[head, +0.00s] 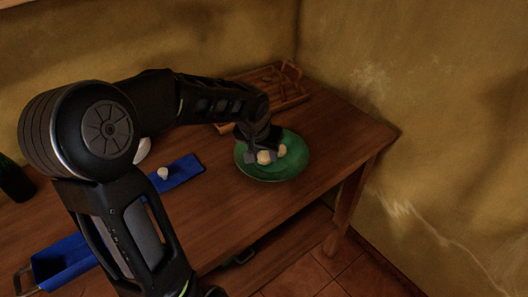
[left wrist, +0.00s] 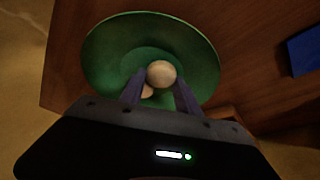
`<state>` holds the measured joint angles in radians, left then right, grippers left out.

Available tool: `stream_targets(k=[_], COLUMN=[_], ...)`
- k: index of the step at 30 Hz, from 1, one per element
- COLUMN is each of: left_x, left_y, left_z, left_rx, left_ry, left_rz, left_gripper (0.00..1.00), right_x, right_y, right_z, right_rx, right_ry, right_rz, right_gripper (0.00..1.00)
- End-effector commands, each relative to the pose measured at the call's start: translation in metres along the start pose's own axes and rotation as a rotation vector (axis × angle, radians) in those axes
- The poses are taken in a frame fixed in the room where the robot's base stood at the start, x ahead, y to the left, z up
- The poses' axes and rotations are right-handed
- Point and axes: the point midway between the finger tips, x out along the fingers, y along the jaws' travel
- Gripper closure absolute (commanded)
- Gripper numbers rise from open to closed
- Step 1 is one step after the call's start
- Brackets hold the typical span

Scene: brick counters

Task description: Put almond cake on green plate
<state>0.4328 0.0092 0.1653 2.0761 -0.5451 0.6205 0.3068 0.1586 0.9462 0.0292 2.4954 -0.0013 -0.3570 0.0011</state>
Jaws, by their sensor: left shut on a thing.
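The green plate (head: 296,168) lies on the wooden table near its right end, and it fills much of the left wrist view (left wrist: 100,52). My left gripper (head: 262,156) is over the plate, its fingers pointing down. It is shut on a pale round piece, which I take for the almond cake (left wrist: 161,74), at or just above the plate's surface. A second pale round piece (head: 282,150) is beside it over the plate; in the left wrist view it is partly hidden by the first. My right gripper does not clearly show.
A wooden rack (head: 292,92) stands behind the plate. A blue tray (head: 186,171) with a small white piece (head: 163,173) lies to the left. A blue container (head: 62,258) is at front left and a dark bottle (head: 15,180) at far left. The table right of the plate is clear.

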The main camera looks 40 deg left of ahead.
Motion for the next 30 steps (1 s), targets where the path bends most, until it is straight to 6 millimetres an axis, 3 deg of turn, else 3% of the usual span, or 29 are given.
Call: stream_targets(k=[12, 13, 21, 30], left_x=[0.0070, 0.0066, 0.0054, 0.0033], left_y=[0.0000, 0.0000, -0.0001, -0.0002], left_z=[0.0026, 0.0024, 0.0020, 0.0012], left_rx=[0.000, 0.000, 0.000, -0.001], left_ry=[0.002, 0.002, 0.001, 0.001], left_rz=[0.000, 0.000, 0.000, 0.000], left_gripper=[1.00, 0.61, 0.40, 0.40], right_x=[0.0043, 0.0041, 0.0028, 0.0005], right_y=[0.0017, 0.0016, 0.0011, 0.0002], right_z=[0.0000, 0.0000, 0.0000, 0.0000], right_rx=[0.000, 0.000, 0.000, 0.000], right_ry=[0.000, 0.000, 0.000, 0.000], right_rz=[0.000, 0.000, 0.000, 0.000], right_gripper=[0.54, 0.54, 0.54, 0.54])
